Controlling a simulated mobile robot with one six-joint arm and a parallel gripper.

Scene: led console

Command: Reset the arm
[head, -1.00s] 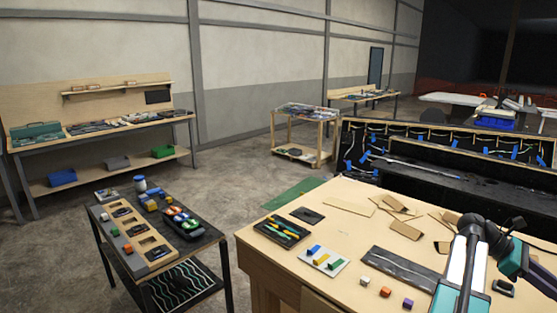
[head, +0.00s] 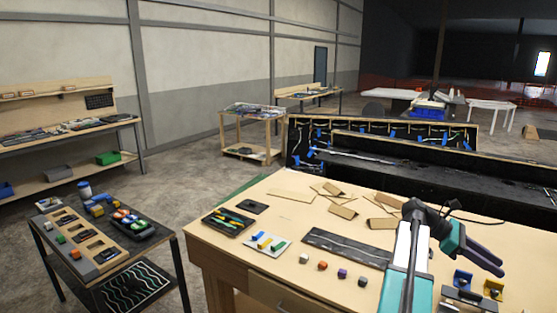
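My arm rises at the lower right of the head view, with white and teal links and a dark elbow, over the wooden workbench (head: 215,250). Past a teal joint it bends down to the right and ends in a dark part, my gripper (head: 490,264). The fingers are too small and dark to tell open from shut. I see nothing clearly held.
On the bench lie a dark tray with tools (head: 228,221), a white plate with coloured bars (head: 267,243), several small cubes, a dark strip (head: 346,248) and cardboard pieces. A low side table (head: 165,238) stands left. A black LED console (head: 400,165) stands behind the bench.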

